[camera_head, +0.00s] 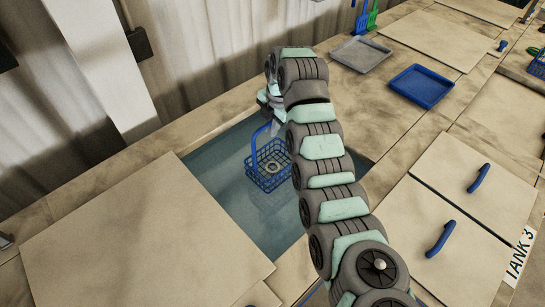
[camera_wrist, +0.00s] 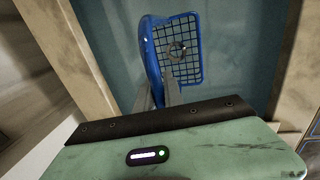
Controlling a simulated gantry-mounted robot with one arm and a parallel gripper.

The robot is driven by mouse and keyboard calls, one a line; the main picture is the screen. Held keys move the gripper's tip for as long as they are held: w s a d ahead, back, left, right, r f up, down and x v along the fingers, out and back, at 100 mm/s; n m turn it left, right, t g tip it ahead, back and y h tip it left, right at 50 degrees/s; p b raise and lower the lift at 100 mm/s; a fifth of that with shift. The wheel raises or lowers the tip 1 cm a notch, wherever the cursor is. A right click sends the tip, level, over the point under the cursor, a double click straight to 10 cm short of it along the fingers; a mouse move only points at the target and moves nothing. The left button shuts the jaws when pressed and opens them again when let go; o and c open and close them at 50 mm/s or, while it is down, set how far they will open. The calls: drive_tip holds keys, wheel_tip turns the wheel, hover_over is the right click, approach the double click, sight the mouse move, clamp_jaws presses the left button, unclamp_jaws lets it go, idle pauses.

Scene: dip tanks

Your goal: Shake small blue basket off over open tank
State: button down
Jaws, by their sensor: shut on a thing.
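The small blue basket (camera_head: 268,165) hangs by its tall handle over the open tank (camera_head: 225,185), in the head view. A round ring-like part (camera_wrist: 177,50) lies inside the basket, seen in the wrist view. My gripper (camera_head: 270,105) is above the basket, partly hidden by my own arm in the head view. In the wrist view my gripper's fingers (camera_wrist: 158,95) are shut on the handle of the basket (camera_wrist: 190,75). Greenish-blue liquid shows below the basket. I cannot tell whether the basket's bottom touches the liquid.
A large beige lid (camera_head: 140,235) lies left of the opening. Closed lids with blue handles (camera_head: 440,239) are at the right, by a "TANK 3" label (camera_head: 520,255). A grey tray (camera_head: 360,54) and a blue tray (camera_head: 421,86) lie behind. A corrugated wall stands at the back left.

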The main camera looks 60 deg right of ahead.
drive_tip(key=shift+r, duration=0.15)
wheel_tip(320, 180, up, 12)
drive_tip(key=shift+f, duration=0.1)
idle(0.7)
drive_tip(key=shift+s, duration=0.1)
idle(0.3)
